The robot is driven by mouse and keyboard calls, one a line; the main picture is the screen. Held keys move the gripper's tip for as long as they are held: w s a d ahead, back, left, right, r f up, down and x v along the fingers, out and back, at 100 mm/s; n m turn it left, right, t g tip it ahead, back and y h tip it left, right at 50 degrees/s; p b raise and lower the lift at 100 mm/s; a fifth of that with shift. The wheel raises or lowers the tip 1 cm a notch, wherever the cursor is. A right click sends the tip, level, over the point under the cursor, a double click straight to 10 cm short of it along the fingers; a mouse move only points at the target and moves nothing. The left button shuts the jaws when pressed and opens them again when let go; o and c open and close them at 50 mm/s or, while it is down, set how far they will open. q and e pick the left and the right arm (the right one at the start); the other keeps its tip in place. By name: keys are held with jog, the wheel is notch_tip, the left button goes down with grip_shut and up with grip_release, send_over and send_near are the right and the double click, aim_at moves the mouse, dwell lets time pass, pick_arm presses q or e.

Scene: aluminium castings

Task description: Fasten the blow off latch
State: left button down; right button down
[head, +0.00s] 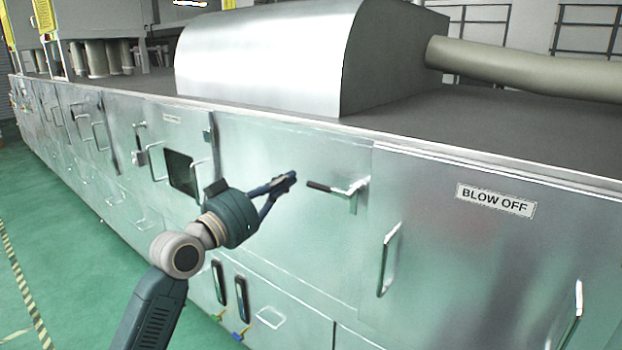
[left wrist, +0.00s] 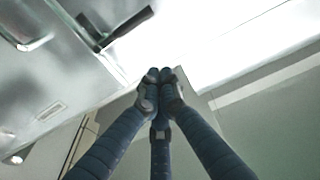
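The latch (head: 338,189) sits on the silver cabinet front, left of the "BLOW OFF" label (head: 496,200). Its black grip points left, roughly level, and its metal base is by the seam between two panels. My left gripper (head: 286,181) is just left of the grip's end, apart from it in the picture, with its fingertips together and nothing seen between them. In the left wrist view, my left gripper (left wrist: 160,76) also shows closed fingertips, with a black-gripped latch (left wrist: 122,28) up and to the left. My right gripper is not in view.
A bar handle (head: 389,258) stands out from the blow off panel, with another at the right edge (head: 577,310). A dark window opening (head: 181,172) and more handles are to the left. A green floor (head: 60,240) lies open along the cabinet.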

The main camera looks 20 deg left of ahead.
pick_arm(q)
jog(key=p+x, duration=0.4)
jog(key=x, duration=0.6)
jog(key=f, duration=0.2)
jog(key=f+p, duration=0.1)
jog(key=f, duration=0.1)
jog(key=shift+s+a, duration=0.15)
jog(key=shift+s, duration=0.15)
jog(key=shift+f, duration=0.1)
